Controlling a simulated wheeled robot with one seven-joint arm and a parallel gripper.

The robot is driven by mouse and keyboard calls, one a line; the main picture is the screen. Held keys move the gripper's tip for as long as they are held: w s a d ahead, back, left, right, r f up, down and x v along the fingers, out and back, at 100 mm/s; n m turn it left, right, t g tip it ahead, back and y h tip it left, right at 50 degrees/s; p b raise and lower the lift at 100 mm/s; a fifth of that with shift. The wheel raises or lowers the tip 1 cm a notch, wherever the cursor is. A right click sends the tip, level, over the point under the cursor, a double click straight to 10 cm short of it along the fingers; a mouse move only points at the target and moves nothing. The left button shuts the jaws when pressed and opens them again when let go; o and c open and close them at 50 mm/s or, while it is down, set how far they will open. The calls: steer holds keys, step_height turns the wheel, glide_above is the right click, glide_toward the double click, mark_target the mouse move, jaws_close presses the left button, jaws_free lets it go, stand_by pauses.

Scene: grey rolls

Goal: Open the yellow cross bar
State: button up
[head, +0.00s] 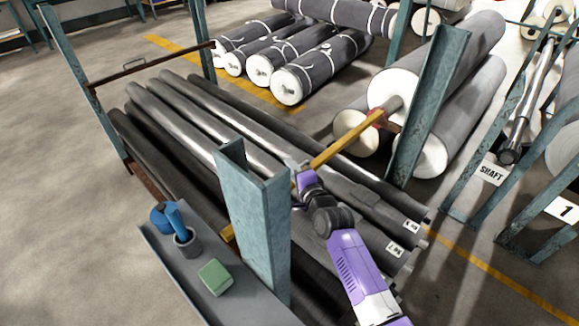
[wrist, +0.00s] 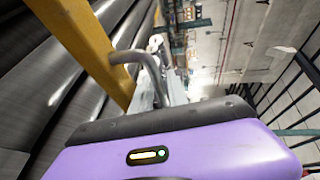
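The yellow cross bar (head: 342,141) slopes across the rack of dark rolls. Its upper right end meets a reddish bracket (head: 377,117) by the right-hand post. Its lower left part passes behind the front blue-green post, and a short piece shows beyond it. My gripper (head: 297,172) is at the middle of the bar, beside the front post. In the wrist view the bar (wrist: 85,45) is close at upper left, with a bent grey handle (wrist: 148,65) reaching toward my purple hand. The fingertips are hidden, so I cannot tell whether they grip the handle.
Dark rolls (head: 160,100) lie in the rack behind and below the bar. The front post (head: 262,235) stands just left of my arm. A grey shelf (head: 240,308) holds a blue item, a cup and a green block. Open floor lies at left.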

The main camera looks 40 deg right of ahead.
steer(key=shift+x, duration=0.8)
jaws_close()
steer(key=shift+s, duration=0.1)
stand_by(0.8)
